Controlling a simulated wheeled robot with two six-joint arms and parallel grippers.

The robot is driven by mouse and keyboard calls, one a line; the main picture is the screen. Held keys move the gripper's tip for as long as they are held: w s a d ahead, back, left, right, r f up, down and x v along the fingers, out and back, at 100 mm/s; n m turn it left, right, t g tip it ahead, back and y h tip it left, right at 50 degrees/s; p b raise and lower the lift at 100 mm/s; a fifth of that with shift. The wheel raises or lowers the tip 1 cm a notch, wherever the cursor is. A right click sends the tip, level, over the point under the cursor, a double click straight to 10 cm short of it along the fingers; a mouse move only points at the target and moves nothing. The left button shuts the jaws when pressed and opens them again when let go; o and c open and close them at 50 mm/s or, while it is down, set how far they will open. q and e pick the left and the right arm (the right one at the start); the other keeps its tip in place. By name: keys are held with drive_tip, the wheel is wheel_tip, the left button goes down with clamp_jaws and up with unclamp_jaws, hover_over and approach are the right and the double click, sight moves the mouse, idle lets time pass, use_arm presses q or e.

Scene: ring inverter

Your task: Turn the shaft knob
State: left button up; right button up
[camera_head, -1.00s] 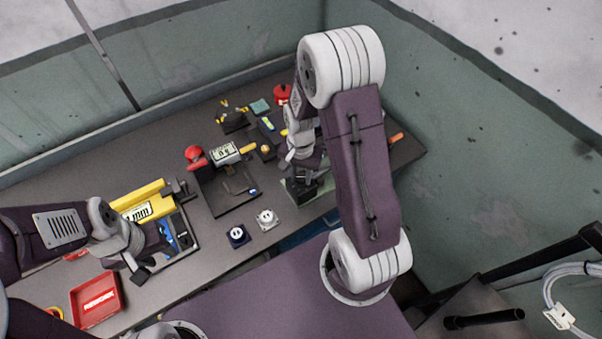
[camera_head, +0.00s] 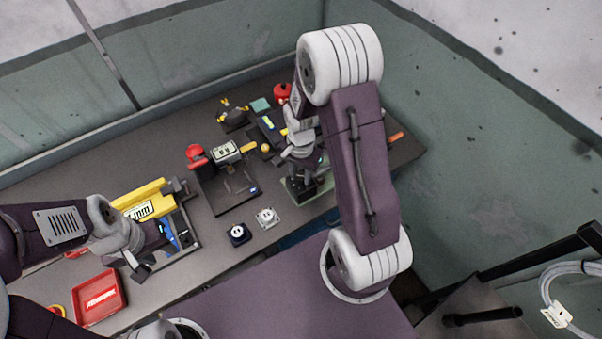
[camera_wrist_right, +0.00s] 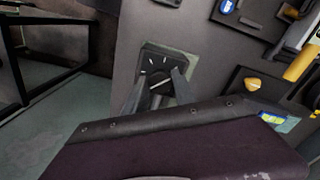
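The shaft knob (camera_wrist_right: 158,78) shows in the right wrist view as a dark knob on a black dial plate (camera_wrist_right: 152,58) with white tick marks. My right gripper (camera_wrist_right: 158,88) is open, its two grey fingers on either side of the knob with gaps visible. Whether a finger touches the knob is hard to tell. In the head view my right gripper (camera_head: 298,186) is over a green-edged base (camera_head: 322,186), and the knob is mostly hidden. My left gripper (camera_head: 137,266) hangs at the left, above the bench near the red tray; its finger gap is unclear.
A red tray (camera_head: 98,299) lies at the front left of the bench. A dark fixture with a display (camera_head: 226,150), two small square parts (camera_head: 239,235), and several tools lie mid-bench. Walls close the back and right.

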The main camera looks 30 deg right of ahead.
sight(301, 176)
drive_tip(key=o, duration=0.3)
drive_tip(key=shift+o, duration=0.2)
wheel_tip(301, 176, up, 9)
idle(0.5)
drive_tip(key=s+a+f+n+t+b, duration=0.1)
drive_tip(key=s+a+n, duration=0.3)
drive_tip(key=s+n, duration=0.4)
drive_tip(key=f+n, duration=0.1)
drive_tip(key=n, duration=0.2)
drive_tip(key=shift+a, duration=0.35)
